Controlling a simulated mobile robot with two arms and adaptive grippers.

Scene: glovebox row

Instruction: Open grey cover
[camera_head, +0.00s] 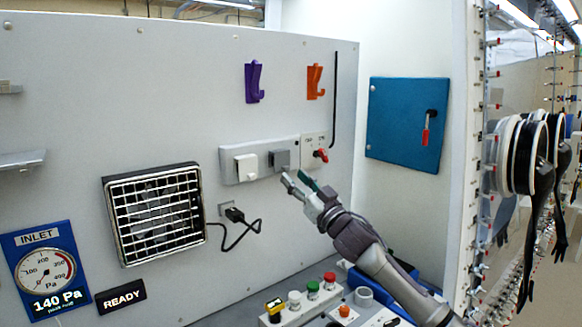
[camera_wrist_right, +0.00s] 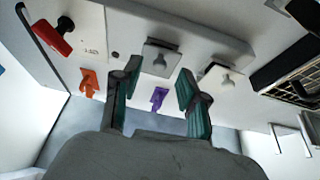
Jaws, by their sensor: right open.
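The grey cover (camera_head: 280,159) is a small square flap on a light grey plate on the wall panel, and it looks closed. A white cover (camera_head: 246,166) sits to its left on the same plate. My right gripper (camera_head: 298,182) is open and empty, in front of and just below the grey cover. In the right wrist view, the two green-padded fingers (camera_wrist_right: 157,76) stand apart, with the grey cover (camera_wrist_right: 161,60) beyond the gap between their tips. I see no clear contact. The white cover (camera_wrist_right: 221,78) shows to the right of the fingers. My left gripper is not in view.
A red switch handle (camera_head: 321,155) is close by on the right of the grey cover. A plug with a black cable (camera_head: 237,215) hangs below left. Purple (camera_head: 254,82) and orange (camera_head: 314,81) hooks are above. A button console (camera_head: 300,302) stands below.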

